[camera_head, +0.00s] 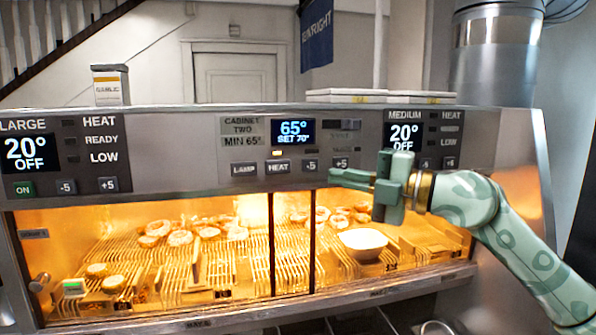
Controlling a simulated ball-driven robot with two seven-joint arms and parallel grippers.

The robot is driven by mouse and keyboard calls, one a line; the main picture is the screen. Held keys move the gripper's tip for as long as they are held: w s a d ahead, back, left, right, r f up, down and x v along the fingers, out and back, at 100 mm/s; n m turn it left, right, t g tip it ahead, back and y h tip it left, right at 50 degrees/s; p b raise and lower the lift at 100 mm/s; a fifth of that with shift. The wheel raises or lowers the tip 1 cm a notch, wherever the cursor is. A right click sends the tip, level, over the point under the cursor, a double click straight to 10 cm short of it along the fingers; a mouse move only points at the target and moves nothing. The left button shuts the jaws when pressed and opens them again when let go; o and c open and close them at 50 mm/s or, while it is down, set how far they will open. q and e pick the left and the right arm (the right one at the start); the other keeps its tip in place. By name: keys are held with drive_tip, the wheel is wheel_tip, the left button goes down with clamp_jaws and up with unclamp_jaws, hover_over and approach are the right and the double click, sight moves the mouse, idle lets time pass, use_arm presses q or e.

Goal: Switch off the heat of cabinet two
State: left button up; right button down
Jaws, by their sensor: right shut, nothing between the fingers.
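The cabinet two panel is in the middle of the range front, with its label plate (240,131) reading "MIN 65°". Its display (293,132) reads 65° with SET 70° below. Under the display is a row of buttons: LAMP (244,169), HEAT (278,168), -5 (311,165) and +5 (342,163). A small lit indicator (277,153) shows above the HEAT button. My right gripper (332,177) is shut and empty. It points left, with its fingertips just below the +5 button and to the right of HEAT. My left gripper is not in view.
The large panel's display (27,152) at left and the medium panel's display (404,136) at right both read 20° OFF; my gripper partly covers the medium panel. Below, the lit cabinet holds food on wire racks and a white bowl (363,243). A garlic box (110,86) stands on top.

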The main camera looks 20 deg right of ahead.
drive_tip(key=shift+w+d+f+h, duration=0.2)
drive_tip(key=shift+f+h, duration=0.1)
drive_tip(key=shift+f, duration=0.15)
drive_tip(key=shift+a, duration=0.1)
drive_tip(key=p, duration=0.5)
approach(273, 167)
drive_tip(key=x, duration=0.5)
drive_tip(key=shift+s+a+r, duration=0.1)
drive_tip(key=shift+s+a, duration=0.25)
drive_tip(key=shift+s, duration=0.05)
drive_tip(key=shift+w, duration=0.75)
